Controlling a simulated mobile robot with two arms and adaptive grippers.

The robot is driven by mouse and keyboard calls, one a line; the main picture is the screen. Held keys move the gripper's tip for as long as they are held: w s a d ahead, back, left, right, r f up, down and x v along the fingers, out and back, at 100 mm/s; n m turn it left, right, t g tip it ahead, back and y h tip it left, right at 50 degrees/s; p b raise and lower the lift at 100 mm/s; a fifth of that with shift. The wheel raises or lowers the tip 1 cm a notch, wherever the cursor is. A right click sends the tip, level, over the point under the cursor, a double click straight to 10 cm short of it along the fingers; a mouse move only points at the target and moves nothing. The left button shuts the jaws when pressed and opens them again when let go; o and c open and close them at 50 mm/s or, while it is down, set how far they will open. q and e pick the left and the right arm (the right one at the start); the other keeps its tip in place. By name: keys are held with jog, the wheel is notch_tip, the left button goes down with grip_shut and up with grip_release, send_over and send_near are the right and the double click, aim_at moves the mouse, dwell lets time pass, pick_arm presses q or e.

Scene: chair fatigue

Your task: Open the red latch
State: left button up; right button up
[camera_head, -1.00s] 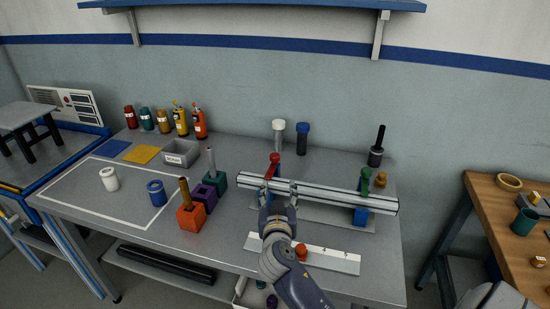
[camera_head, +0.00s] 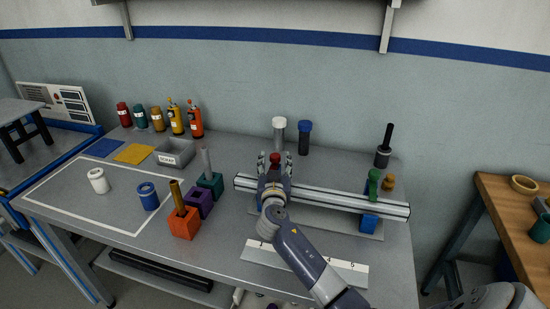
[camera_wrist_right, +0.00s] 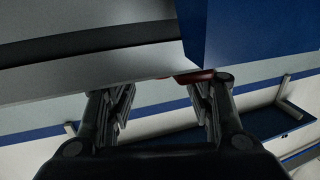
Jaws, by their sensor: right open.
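The red latch (camera_head: 275,159) is at the left part of the aluminium rail (camera_head: 330,196); its knob shows in the head view and its lower part is hidden behind my gripper. My right gripper (camera_head: 275,161) is open, with one finger on each side of the knob in the head view. I cannot tell whether the fingers touch it. In the right wrist view the open fingers (camera_wrist_right: 164,104) show apart, and a small strip of red (camera_wrist_right: 197,76) shows near the right finger, beside a blue block (camera_wrist_right: 250,35). My left gripper is not in view.
A green latch (camera_head: 374,184) stands at the rail's right part. White-topped (camera_head: 279,133) and blue-topped (camera_head: 304,137) posts stand behind the rail. A black-handled tool (camera_head: 384,147) stands at back right. Orange (camera_head: 184,223), purple and teal blocks stand to the left. A numbered strip (camera_head: 345,271) lies in front.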

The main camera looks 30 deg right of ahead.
jog(key=shift+x, duration=0.9)
jog(key=shift+c, duration=1.3)
grip_shut()
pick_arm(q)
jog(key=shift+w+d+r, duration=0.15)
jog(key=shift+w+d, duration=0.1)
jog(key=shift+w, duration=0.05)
